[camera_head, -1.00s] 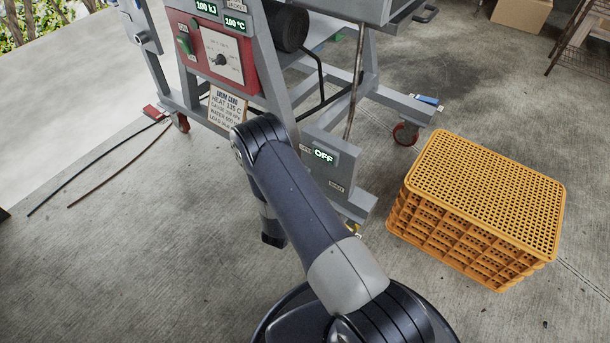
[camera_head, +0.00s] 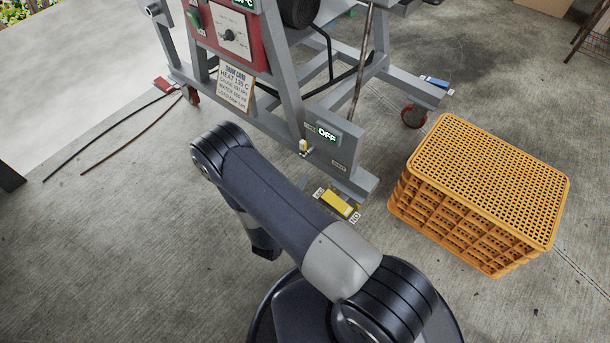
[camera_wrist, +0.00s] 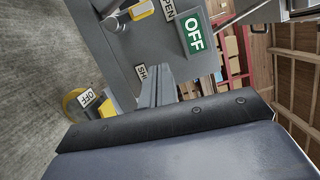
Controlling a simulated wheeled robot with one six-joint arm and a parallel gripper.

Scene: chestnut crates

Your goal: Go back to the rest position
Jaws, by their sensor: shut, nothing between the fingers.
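My gripper (camera_wrist: 156,82) shows in the wrist view as grey fingers beyond its dark body. The fingers are together with nothing between them. In the head view my arm (camera_head: 275,205) is bent at the bottom middle, and its lower end hangs behind the upper link. My gripper faces a grey machine panel with a lit green OFF display (camera_wrist: 194,36), which also shows in the head view (camera_head: 327,132).
The grey wheeled machine (camera_head: 290,105) stands ahead. A yellow pedal (camera_head: 338,203) sits low at its front. An orange crate stack (camera_head: 485,190) stands on the right. Cables (camera_head: 110,140) lie on the floor at left. The concrete floor at lower left is clear.

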